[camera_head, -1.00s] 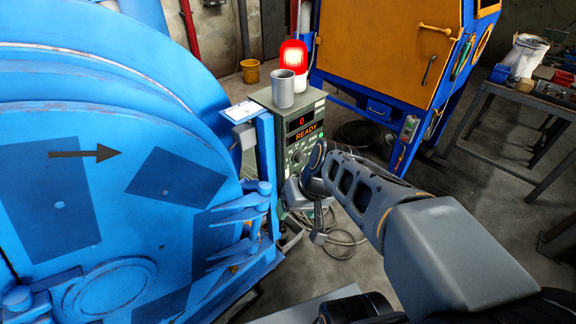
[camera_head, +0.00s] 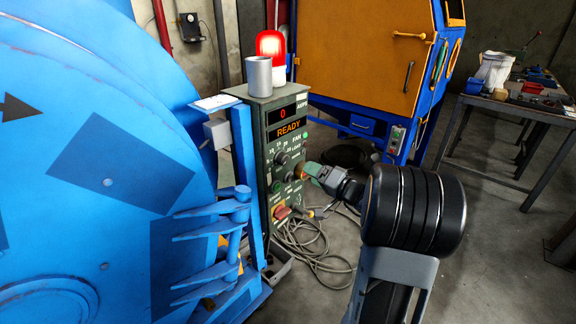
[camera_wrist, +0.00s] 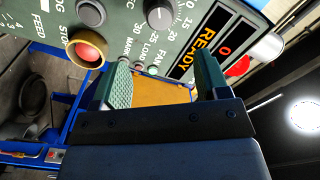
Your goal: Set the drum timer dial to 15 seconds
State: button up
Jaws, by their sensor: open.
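The drum control box (camera_head: 285,150) stands beside the blue drum, its displays reading 0 and READY. A dark round dial (camera_head: 281,158) sits below the READY display. In the wrist view this dial (camera_wrist: 160,15) is at the top, ringed by marks including 10, 15, 20, 25 and 30; I cannot tell its setting surely. A second dark knob (camera_wrist: 92,12) is to its left. A red button in a brass ring (camera_wrist: 88,50) is nearer my left finger. My gripper (camera_wrist: 165,80) is open and empty, facing the panel; its fingertips are apart from the dial. My gripper (camera_head: 312,170) is right of the panel.
A grey cup (camera_head: 259,75) and a lit red beacon (camera_head: 271,47) stand on the box. The blue drum (camera_head: 70,110) fills the left. Cables (camera_head: 315,245) lie on the floor. A blue and orange cabinet (camera_head: 365,60) stands behind.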

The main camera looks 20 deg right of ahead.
aim_at(286, 161)
jog(key=x, duration=1)
jog(key=shift+w+a, duration=0.2)
jog(key=shift+w, duration=0.15)
jog(key=c, duration=0.9)
